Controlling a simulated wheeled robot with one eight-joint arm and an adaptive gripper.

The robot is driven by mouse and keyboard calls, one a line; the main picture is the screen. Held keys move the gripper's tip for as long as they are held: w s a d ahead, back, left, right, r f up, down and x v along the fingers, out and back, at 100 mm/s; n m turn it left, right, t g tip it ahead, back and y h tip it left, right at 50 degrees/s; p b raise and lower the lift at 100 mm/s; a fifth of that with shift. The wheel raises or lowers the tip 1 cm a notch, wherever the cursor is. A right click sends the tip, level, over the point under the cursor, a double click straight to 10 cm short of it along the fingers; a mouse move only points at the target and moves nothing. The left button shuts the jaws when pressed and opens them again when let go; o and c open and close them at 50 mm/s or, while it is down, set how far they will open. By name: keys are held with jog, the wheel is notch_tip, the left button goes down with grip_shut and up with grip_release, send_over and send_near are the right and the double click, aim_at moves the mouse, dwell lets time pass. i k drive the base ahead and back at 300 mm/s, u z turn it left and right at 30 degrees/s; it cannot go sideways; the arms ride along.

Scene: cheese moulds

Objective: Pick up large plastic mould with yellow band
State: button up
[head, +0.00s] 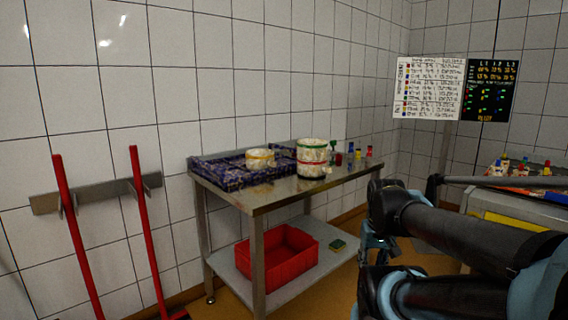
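A white round mould with a yellow band (260,160) sits on the left half of the steel table, at a dark blue patterned tray (222,180). The band runs around its upper part. To its right stands a taller white stack of moulds with green and red bands (312,158). Its lower edge is dark. My arm fills the lower right of the head view, with dark links and light blue joints. I cannot make out my gripper, and its fingers do not show. My arm is apart from the yellow-banded mould.
The steel table (275,196) has bare top in front of the stack. Small coloured bottles (351,152) stand at its right end. A red crate (278,262) and a sponge (338,245) are on the lower shelf. Red-handled tools (140,205) hang left. Another table (520,203) stands right.

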aim_at(257, 159)
jog(key=z, duration=0.1)
jog(key=i, duration=0.9)
jog(key=u, duration=0.4)
